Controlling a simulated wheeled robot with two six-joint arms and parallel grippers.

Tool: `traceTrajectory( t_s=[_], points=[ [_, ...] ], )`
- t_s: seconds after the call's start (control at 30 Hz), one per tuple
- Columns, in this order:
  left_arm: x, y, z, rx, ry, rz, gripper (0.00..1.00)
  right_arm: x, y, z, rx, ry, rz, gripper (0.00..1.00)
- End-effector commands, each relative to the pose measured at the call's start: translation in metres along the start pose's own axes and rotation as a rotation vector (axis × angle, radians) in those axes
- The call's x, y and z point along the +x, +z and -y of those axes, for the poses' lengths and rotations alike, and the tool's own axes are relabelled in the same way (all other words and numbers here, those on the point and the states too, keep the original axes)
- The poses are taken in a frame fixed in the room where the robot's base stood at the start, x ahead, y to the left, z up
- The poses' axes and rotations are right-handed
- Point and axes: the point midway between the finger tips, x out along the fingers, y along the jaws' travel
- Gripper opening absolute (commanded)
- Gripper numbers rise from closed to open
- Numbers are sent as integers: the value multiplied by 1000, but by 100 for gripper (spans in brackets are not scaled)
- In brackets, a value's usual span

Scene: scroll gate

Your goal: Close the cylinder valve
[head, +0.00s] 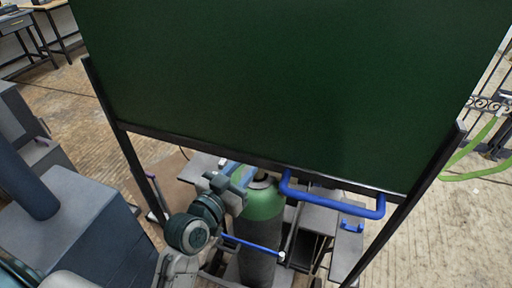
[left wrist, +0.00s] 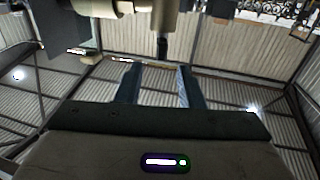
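The gas cylinder (head: 263,205) has a green shoulder and a dark body and stands upright below the green screen's lower edge. Its dark neck (head: 262,181) just shows; the valve is not clearly visible behind the screen's edge and my gripper. My left gripper (head: 240,172) reaches in from the lower left and is at the left side of the cylinder's top, overlapping it in the picture. In the left wrist view its two fingers (left wrist: 158,88) stand apart with nothing seen between them. I cannot tell whether it touches the valve. My right gripper is not in view.
A large dark green screen (head: 290,80) in a black frame stands over the cylinder. A cart with a blue handle (head: 335,203) and a blue bar (head: 252,245) surrounds the cylinder. A green hose (head: 470,165) hangs at the right.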

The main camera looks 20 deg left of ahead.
Motion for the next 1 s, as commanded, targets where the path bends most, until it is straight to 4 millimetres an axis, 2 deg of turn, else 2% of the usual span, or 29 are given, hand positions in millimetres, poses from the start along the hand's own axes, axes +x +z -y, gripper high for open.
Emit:
traceTrajectory(
  t_s=[0.03, 0.2, 0.4, 0.57, 0.8, 0.83, 1.0],
  points=[
    [11, -4, 0, -3, -1, -1, 34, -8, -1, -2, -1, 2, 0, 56],
    [44, -4, 0, -1, -2, 0, 34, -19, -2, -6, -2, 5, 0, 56],
    [71, -2, 1, 0, -2, 1, 34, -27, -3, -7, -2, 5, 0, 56],
    [79, -1, 0, 0, -2, 0, 34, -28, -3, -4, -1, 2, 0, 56],
    [80, 0, 0, 0, -2, 1, 34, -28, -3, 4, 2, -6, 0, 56],
    [80, 0, 0, 0, -2, 1, 32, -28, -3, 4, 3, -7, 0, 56],
    [80, 0, 1, 1, -2, 1, 0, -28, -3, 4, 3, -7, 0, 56]
  ],
)
